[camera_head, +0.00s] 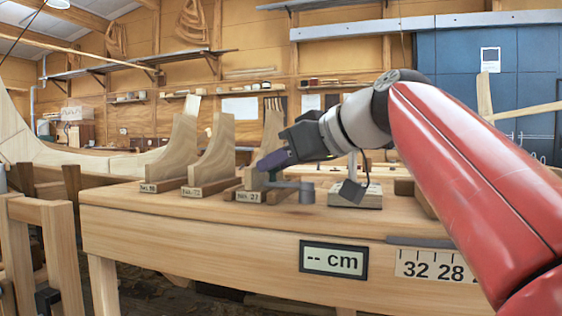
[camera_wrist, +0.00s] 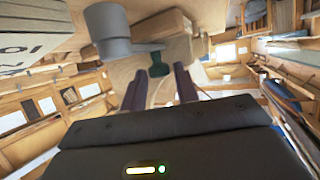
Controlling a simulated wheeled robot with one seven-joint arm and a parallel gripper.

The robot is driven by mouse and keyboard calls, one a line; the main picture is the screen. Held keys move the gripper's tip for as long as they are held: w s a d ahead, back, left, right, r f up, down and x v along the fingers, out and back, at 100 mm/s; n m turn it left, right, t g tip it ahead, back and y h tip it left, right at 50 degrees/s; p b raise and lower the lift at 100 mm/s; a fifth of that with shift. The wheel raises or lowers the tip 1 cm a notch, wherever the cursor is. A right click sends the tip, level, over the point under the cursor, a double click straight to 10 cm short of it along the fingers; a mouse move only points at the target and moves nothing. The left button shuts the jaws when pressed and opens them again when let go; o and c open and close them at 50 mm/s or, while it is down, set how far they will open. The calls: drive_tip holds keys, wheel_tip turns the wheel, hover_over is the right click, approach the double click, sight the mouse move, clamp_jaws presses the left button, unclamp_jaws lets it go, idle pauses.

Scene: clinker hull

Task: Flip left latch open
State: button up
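The left latch (camera_head: 306,192) is a grey cylinder on the bench with a flat grey lever reaching left from its top. In the wrist view the latch's grey cylinder (camera_wrist: 108,32) is at the upper left, and its arm ends in a dark green knob (camera_wrist: 158,66). My gripper (camera_head: 264,164) is just above the lever's end in the head view. In the wrist view my gripper's (camera_wrist: 158,74) two purple fingers are apart, with the knob showing between their tips. I cannot tell whether they touch it. A second latch is not clearly visible.
Wooden moulds with numbered labels (camera_head: 208,160) stand on the bench left of the latch. A labelled block (camera_head: 368,200) with a post and dark piece stands to the right. The bench (camera_head: 200,225) carries a "-- cm" display (camera_head: 333,259). Bare bench top lies in front of the latch.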

clamp_jaws()
drive_tip(key=n+g+y, duration=0.1)
drive_tip(key=n+g+p, duration=0.1)
drive_tip(key=g, duration=0.1)
drive_tip(key=shift+s+r+n+y, duration=0.1)
drive_tip(key=shift+s+n+y, duration=0.2)
drive_tip(key=shift+s+y, duration=0.1)
drive_tip(key=shift+s+n+g+y+p, duration=0.4)
drive_tip(key=shift+n+g+p, duration=0.1)
drive_tip(key=shift+n+g, duration=0.35)
unclamp_jaws()
